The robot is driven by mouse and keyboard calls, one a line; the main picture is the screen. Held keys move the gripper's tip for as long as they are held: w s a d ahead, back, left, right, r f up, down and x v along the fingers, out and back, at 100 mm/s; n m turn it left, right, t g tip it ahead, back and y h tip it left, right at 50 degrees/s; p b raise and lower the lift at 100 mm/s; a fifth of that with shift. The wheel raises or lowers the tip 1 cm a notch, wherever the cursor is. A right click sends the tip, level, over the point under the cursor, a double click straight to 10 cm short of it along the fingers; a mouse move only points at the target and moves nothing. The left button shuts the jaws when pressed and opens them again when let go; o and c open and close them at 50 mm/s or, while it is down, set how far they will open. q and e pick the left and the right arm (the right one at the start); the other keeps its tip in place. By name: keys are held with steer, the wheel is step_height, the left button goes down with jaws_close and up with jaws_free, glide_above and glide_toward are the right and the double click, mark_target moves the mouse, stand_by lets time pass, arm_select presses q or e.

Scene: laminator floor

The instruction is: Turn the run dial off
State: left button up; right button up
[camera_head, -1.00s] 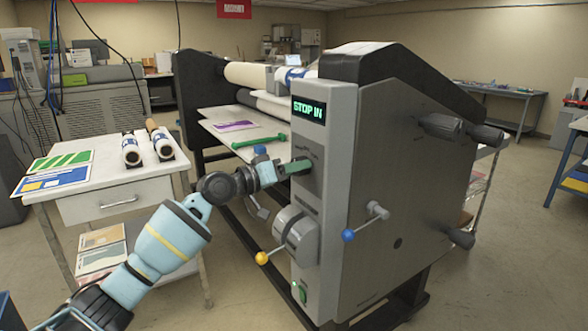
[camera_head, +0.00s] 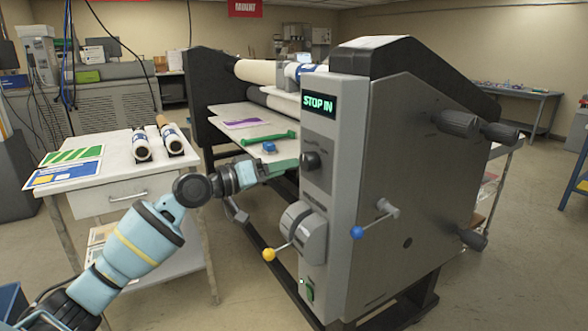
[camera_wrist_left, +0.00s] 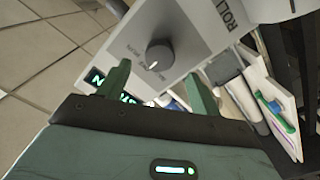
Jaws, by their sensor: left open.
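The run dial (camera_head: 311,161) is a round black knob on the grey front panel of the laminator (camera_head: 345,190), below a display (camera_head: 319,105) with green letters reading "STOP IN". In the left wrist view the dial (camera_wrist_left: 160,54) shows a white pointer mark at its lower left edge; the small lettering around it is hard to read. My left gripper (camera_head: 292,164) is just left of the dial, apart from it. In the wrist view my left gripper (camera_wrist_left: 160,84) has its two green fingers spread and empty, with the dial beyond the gap. My right gripper is out of view.
A white table (camera_head: 110,180) with rolls stands left. Open floor lies in front.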

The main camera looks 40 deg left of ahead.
arm_select(q)
steer(key=shift+s+a, duration=0.25)
steer(key=shift+s, duration=0.45)
